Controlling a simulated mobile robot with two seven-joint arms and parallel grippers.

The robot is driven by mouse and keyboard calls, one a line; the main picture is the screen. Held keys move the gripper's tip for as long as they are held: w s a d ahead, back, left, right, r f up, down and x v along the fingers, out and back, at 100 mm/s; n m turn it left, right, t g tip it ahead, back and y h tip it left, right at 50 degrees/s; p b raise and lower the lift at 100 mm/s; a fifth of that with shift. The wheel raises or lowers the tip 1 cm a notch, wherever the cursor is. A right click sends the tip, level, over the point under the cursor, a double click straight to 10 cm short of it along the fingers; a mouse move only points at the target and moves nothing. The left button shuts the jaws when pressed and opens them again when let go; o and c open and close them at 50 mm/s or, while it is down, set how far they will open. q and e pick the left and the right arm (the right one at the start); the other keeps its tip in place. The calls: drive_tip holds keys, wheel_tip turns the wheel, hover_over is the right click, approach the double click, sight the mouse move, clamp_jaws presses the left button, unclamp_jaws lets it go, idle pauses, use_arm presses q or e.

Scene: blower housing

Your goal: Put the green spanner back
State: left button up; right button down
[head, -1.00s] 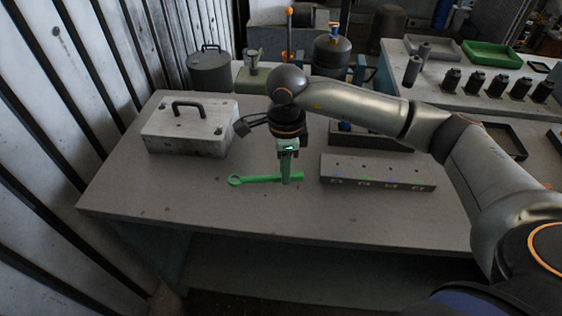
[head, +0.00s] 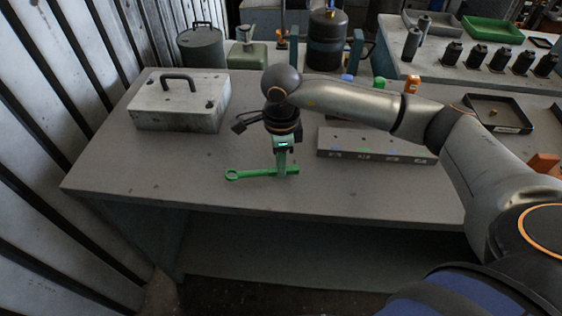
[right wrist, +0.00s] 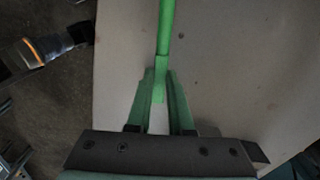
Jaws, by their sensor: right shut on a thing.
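The green spanner (head: 250,174) lies level across the head view, its ring end to the left, in front of the grey slotted block. My right gripper (head: 281,171) points down and is shut on the spanner near its right end. In the right wrist view, the spanner (right wrist: 166,30) runs up and away from between the green fingers (right wrist: 161,82). I cannot tell how high it is above the tabletop. The grey block (head: 375,153) has coloured marks along its front, including blue and green. My left gripper is not in view.
The workbench (head: 130,168) is clear at its front left. A grey metal box with a handle (head: 180,103) stands at the back left. Blue, green and orange upright things (head: 411,84) show behind my right arm. A dark tray (head: 498,113) is at the right.

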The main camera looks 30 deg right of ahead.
drive_tip(key=shift+f+b, duration=0.6)
drive_tip(key=shift+c, duration=1.3)
unclamp_jaws()
drive_tip(key=shift+r, duration=0.15)
drive_tip(key=shift+r+p, duration=2.5)
drive_tip(key=shift+r, duration=1.45)
